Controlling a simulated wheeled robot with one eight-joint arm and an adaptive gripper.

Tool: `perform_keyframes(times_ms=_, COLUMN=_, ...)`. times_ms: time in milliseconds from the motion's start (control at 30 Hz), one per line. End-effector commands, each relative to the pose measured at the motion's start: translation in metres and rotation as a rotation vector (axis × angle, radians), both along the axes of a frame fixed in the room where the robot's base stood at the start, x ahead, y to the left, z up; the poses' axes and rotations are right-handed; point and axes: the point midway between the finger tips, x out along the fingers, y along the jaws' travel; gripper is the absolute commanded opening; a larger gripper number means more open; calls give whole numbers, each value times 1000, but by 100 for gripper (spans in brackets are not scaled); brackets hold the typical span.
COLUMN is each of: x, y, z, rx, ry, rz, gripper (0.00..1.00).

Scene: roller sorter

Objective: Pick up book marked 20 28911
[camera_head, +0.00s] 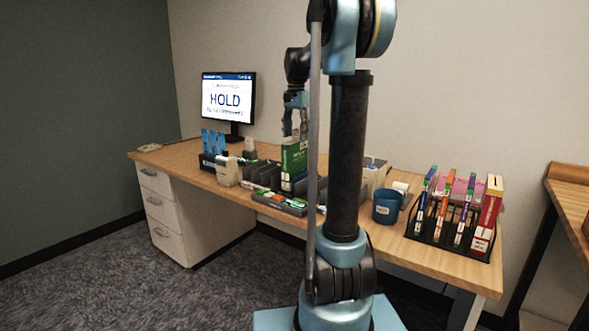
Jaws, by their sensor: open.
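A green book (291,161) stands upright in a dark holder in the middle of the desk. A red and white book (488,214) stands at the right end of a black rack on the right side. Several slim coloured items stand beside it. The markings are too small to read, so I cannot tell which book is 20 28911. My gripper (295,132) points down just above the green book, open. I cannot tell whether the fingers are around the book's top edge. My arm hides part of the desk to its right.
The wooden desk (398,249) carries a monitor (228,98) reading HOLD, blue items (213,143) at the left, a tray of small items (279,203) at the front, and a dark blue cup (386,207). The black rack (447,240) is near the right end. Another wooden table (570,205) stands far right.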

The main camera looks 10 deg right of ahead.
Motion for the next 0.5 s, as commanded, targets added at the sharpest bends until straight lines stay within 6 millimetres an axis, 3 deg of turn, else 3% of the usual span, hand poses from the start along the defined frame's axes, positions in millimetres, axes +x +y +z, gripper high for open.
perform_keyframes(times_ms=167, x=2, y=1, z=-10, rx=0, ry=0, rz=0, gripper=55)
perform_keyframes(times_ms=500, x=5, y=3, z=-51, rx=0, ry=0, rz=0, gripper=55)
